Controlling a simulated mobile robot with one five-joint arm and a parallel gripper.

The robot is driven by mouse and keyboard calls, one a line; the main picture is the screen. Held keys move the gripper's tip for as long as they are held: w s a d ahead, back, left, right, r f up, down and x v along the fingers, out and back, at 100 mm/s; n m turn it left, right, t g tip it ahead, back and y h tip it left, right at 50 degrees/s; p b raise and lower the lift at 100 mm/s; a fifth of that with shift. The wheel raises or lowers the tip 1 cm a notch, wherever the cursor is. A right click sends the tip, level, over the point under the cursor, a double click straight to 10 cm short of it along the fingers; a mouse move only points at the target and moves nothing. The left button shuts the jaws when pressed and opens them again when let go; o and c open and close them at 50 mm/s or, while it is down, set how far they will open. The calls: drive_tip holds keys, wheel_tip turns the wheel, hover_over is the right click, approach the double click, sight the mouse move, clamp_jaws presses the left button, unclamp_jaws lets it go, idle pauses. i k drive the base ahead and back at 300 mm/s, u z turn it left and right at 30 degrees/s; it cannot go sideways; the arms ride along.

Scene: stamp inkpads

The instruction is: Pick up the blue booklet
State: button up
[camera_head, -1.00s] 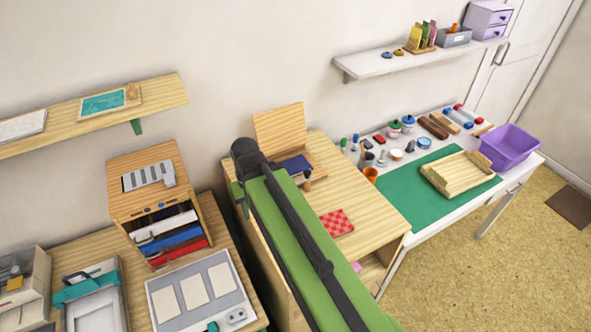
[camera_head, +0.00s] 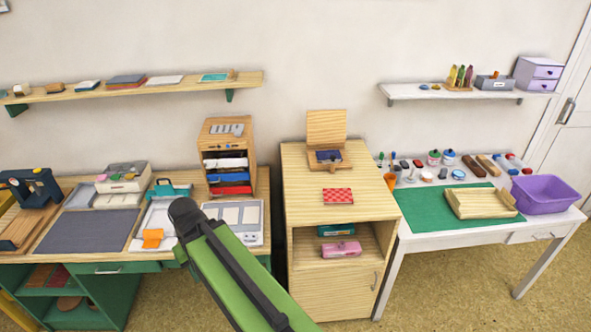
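A flat blue booklet-like item (camera_head: 127,78) lies on top of a red one on the left wall shelf; I cannot tell for sure that it is a booklet. Other blue things show: a dark blue pad (camera_head: 328,156) in the open wooden box on the middle cabinet, and a blue item (camera_head: 228,177) in the wooden organizer's slots. My green arm rises from the bottom middle and its dark joint covers part of the left desk. My gripper does not show, so its state is hidden.
The left wall shelf (camera_head: 190,83) also holds several flat items. A red checked item (camera_head: 338,196) lies on the wooden cabinet (camera_head: 370,205). A green mat (camera_head: 425,212), wooden tray (camera_head: 480,205) and purple tub (camera_head: 540,195) are on the white table. Floor is clear at right.

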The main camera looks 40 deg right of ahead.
sight(324, 155)
drive_tip(key=u, duration=0.3)
drive_tip(key=i, duration=1.3)
drive_tip(key=z, duration=0.35)
drive_tip(key=k, duration=0.85)
drive_tip(key=z, duration=0.15)
drive_tip(key=i, duration=0.9)
drive_tip(key=u, duration=0.1)
